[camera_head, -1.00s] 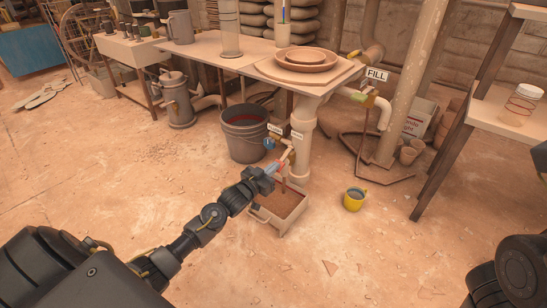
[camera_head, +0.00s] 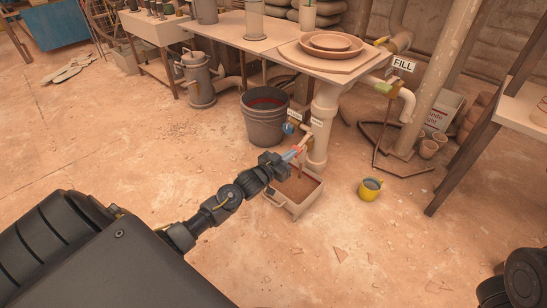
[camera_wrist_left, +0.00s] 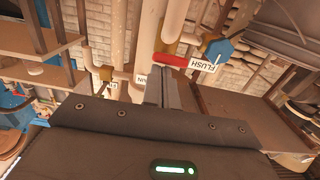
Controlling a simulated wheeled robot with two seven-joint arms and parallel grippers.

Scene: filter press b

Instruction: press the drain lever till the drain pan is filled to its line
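The drain pan (camera_head: 310,203) is a pale rectangular tray on the floor under the bench's thick pipe, with brown contents; I cannot make out its line. A red lever (camera_head: 291,156) sticks out from the pipe above the pan; a red handle also shows in the left wrist view (camera_wrist_left: 170,60). My left gripper (camera_head: 285,159) is at the red lever, above the pan's left side. Its fingers are together in the left wrist view (camera_wrist_left: 163,85), with the tips close to the red handle; contact is unclear. My right gripper is out of view.
A blue handle (camera_wrist_left: 218,50) with a FLUSH label (camera_wrist_left: 195,64) is right beside the red one. A dark bucket (camera_head: 264,120) stands behind the pan. A yellow cup (camera_head: 369,190) is on the floor to the right.

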